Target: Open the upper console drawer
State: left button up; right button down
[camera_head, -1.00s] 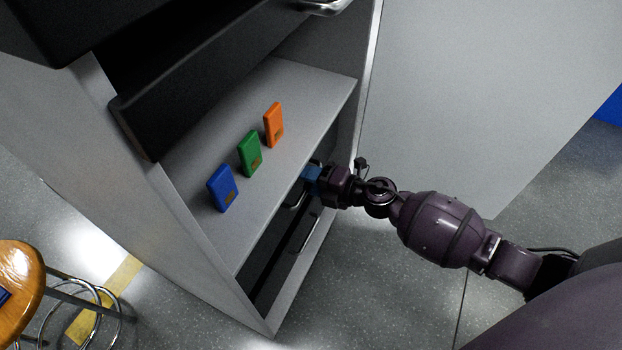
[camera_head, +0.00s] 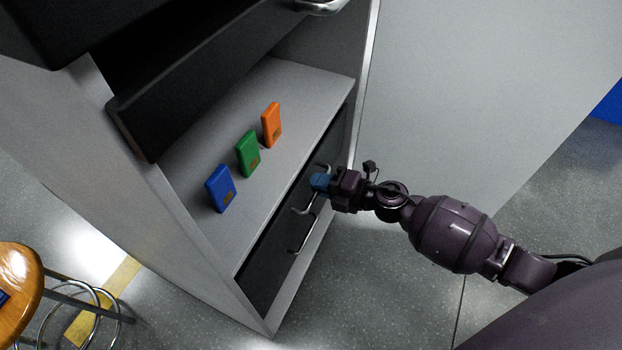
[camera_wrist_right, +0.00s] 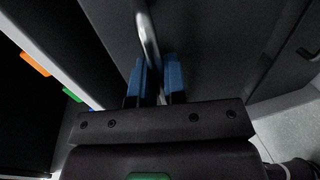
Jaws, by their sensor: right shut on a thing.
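The upper console drawer (camera_head: 282,222) has a dark front under the grey shelf. It stands out a little, about level with the shelf's front edge. Its silver bar handle (camera_head: 303,210) is partly hidden by my right gripper (camera_head: 320,182). That gripper's blue fingers are shut on the handle. In the right wrist view the handle (camera_wrist_right: 148,32) runs down to the gripper's blue fingers (camera_wrist_right: 160,82). A lower silver handle (camera_head: 303,243) shows below. My left gripper is not in view.
Blue (camera_head: 221,189), green (camera_head: 248,154) and orange (camera_head: 272,125) blocks stand on the shelf (camera_head: 300,90) above the drawer. A wooden stool (camera_head: 18,285) stands at lower left. Floor right of the console is clear.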

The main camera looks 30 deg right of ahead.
pick_arm(q)
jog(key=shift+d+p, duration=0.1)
jog(key=shift+p, duration=0.3)
pick_arm(e)
jog(key=f+v, duration=0.2)
jog(key=v, duration=1.1)
jog(key=s+f+v, duration=0.1)
jog(key=f+v, duration=0.2)
jog(key=v, duration=0.9)
jog(key=shift+s+d, duration=0.3)
jog(key=shift+d, duration=0.25)
jog(key=shift+f, duration=0.15)
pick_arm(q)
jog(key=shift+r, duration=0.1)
pick_arm(e)
jog(key=c, duration=1.2)
grip_release()
pick_arm(q)
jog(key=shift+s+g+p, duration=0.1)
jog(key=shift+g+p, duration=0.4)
jog(key=shift+p, duration=0.45)
pick_arm(e)
jog(key=v, duration=1)
jog(key=shift+s+d, duration=0.25)
jog(key=shift+s, duration=0.05)
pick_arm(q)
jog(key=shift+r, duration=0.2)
